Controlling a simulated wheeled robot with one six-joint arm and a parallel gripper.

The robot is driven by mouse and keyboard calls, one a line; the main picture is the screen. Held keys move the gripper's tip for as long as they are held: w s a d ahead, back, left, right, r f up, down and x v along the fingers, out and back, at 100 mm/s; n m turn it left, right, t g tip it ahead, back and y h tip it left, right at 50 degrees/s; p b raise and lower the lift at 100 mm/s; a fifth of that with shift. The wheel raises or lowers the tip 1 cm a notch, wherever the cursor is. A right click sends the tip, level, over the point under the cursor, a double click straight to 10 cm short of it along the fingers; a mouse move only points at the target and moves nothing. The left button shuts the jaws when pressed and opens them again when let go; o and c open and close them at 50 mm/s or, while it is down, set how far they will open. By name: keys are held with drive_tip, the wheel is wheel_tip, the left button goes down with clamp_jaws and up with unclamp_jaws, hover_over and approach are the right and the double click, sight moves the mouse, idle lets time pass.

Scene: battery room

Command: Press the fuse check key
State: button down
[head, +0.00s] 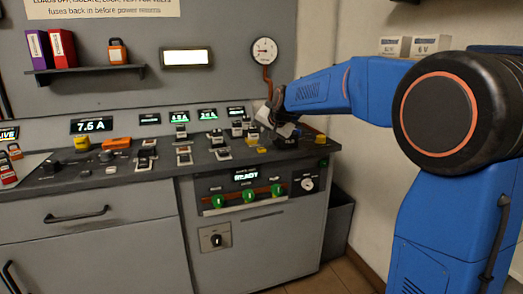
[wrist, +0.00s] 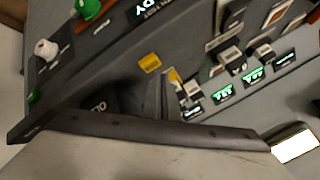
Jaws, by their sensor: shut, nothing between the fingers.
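The fuse check key cannot be told by a readable label. One yellow key (wrist: 150,63) lies flat on the grey console top in the wrist view. A second small yellow piece (wrist: 174,76) is just right of it, beside a white-and-black fuse holder. Yellow also shows near the console's right end in the head view (head: 253,133). My gripper (head: 268,116) is above the right end of the console, tilted down. In the wrist view its narrow grey fingers (wrist: 160,98) are together and empty, close to the yellow pieces. Contact with either cannot be told.
Several fuse holders and small green displays (head: 209,114) stand along the console (head: 120,185). Green knobs (head: 249,195) are on its front panel. A round gauge (head: 264,51) hangs behind my arm. A dark bin (head: 338,222) stands right of the console.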

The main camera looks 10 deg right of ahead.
sight(263, 150)
drive_tip(key=shift+f, duration=0.35)
drive_tip(key=shift+f, duration=0.4)
idle(0.9)
drive_tip(key=shift+r, duration=0.85)
drive_tip(key=shift+r, duration=2.5)
